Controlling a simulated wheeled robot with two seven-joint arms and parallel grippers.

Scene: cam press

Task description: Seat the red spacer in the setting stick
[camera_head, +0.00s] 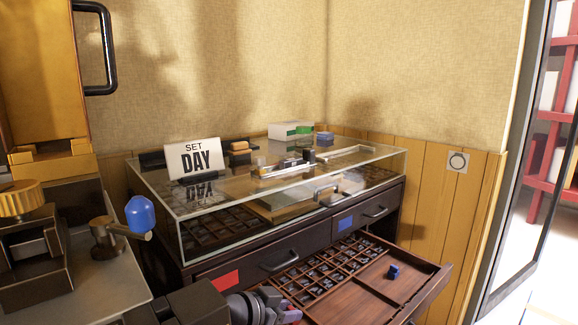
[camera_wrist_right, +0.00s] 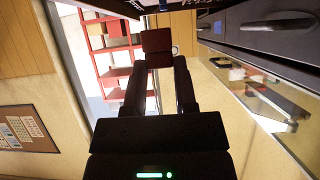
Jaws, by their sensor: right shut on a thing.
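My right gripper (camera_head: 280,309) is low in the head view, in front of the cabinet beside the open type drawer. In the right wrist view its two fingers (camera_wrist_right: 158,65) are shut on a dark red block, the red spacer (camera_wrist_right: 157,42), held at their tips in the air. A narrow metal tray with small pieces, seemingly the setting stick (camera_head: 284,168), lies on the glass top of the cabinet. Its inside is too small to make out. The spacer is well apart from it. My left gripper is not in view.
The glass-topped cabinet (camera_head: 163,214) carries a SET DAY sign (camera_head: 193,158), a green-and-white box (camera_head: 291,130) and a light frame (camera_head: 346,157). A press with a gold knob (camera_head: 20,200) stands left.

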